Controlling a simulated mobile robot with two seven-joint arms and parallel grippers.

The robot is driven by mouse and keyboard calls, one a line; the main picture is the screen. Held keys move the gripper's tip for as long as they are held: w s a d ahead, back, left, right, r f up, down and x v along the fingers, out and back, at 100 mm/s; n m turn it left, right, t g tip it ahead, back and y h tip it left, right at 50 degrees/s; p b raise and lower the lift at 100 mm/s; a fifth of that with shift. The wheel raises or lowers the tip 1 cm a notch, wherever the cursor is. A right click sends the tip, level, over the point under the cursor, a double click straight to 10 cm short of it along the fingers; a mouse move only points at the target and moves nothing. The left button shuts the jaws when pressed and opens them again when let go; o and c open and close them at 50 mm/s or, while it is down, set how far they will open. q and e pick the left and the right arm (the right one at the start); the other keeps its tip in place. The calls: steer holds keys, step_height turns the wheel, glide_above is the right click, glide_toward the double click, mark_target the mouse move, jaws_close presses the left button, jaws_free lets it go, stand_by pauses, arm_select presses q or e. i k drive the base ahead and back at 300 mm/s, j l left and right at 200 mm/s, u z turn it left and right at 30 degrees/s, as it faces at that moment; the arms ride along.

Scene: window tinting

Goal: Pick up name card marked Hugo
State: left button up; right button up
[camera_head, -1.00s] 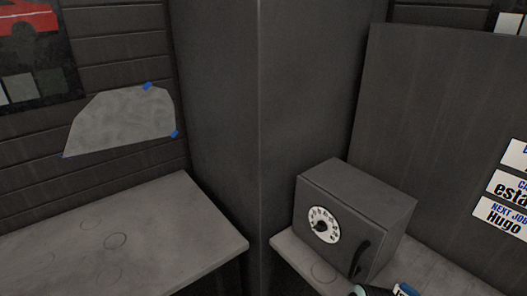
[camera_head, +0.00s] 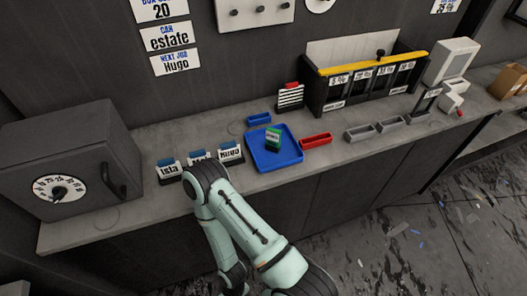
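The name card marked Hugo (camera_head: 230,154) stands on the grey counter, rightmost in a row of three small white cards with blue tops. The left card (camera_head: 168,170) seems to read "Ista". The middle card (camera_head: 198,160) is partly hidden by my arm and its text is unclear. One of my arms, pale green and dark grey, reaches up from the bottom with its bend just in front of the cards. Neither gripper can be seen.
A dark safe (camera_head: 70,170) stands left of the cards. A blue tray (camera_head: 275,155) with a green item lies to the right, beside a red bin (camera_head: 316,139). A yellow-topped rack (camera_head: 365,75) stands behind. A wall sign (camera_head: 175,61) reads "Next job Hugo".

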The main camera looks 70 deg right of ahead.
mark_target(228, 150)
steer(key=z, duration=2)
steer(key=k+j, duration=0.05)
